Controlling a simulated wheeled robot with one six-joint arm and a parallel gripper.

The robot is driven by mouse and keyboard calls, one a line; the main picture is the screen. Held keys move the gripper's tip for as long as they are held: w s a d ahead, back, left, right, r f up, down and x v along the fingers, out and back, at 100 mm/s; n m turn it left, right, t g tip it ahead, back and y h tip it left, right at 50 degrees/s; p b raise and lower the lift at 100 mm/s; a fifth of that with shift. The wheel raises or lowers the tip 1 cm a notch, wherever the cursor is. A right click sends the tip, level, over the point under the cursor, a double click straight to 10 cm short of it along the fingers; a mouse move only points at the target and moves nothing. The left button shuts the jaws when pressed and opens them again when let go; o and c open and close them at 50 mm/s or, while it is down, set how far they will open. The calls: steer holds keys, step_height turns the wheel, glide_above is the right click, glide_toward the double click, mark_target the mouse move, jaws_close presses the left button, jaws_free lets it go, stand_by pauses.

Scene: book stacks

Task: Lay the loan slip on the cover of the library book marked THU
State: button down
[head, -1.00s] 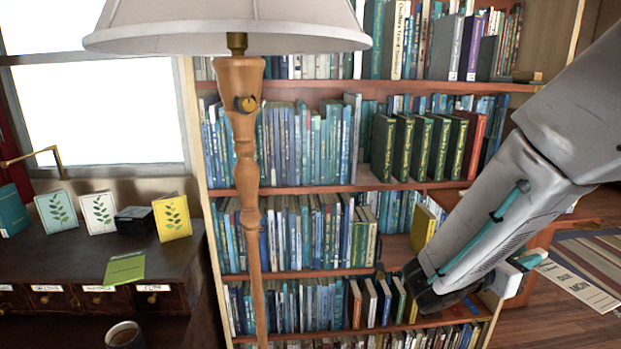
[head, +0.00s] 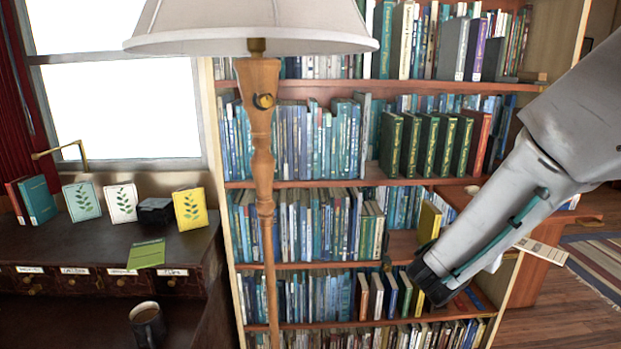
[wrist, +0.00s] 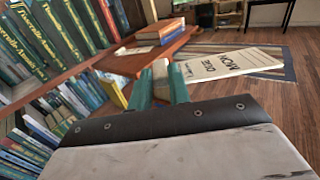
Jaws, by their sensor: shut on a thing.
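My gripper, seen in the wrist view (wrist: 161,88), has teal fingers shut on the loan slip (wrist: 225,66). The slip is a long pale card, sticking out to the right, with the printed words DUE and MON. In the head view the slip (head: 541,253) shows beyond my forearm at right, above the floor and the wooden table; the fingertips are mostly hidden there. I cannot read THU on any book. Upright books with leaf covers, pale green (head: 82,201), white (head: 121,204) and yellow (head: 190,208), stand on the dark cabinet at left.
A floor lamp (head: 262,190) stands before the tall bookshelf (head: 300,184). A wooden table (wrist: 125,62) with stacked books (wrist: 160,32) is near the slip. Open floor (head: 530,325) lies at right.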

steer(key=w+a+f+n+t+y, duration=0.6)
steer(key=w+a+f+y, duration=0.3)
steer(key=w+a+f, duration=0.2)
steer(key=shift+w+a+f+n, duration=0.15)
steer(key=shift+a+f+n, duration=0.1)
steer(key=shift+f+n, duration=0.25)
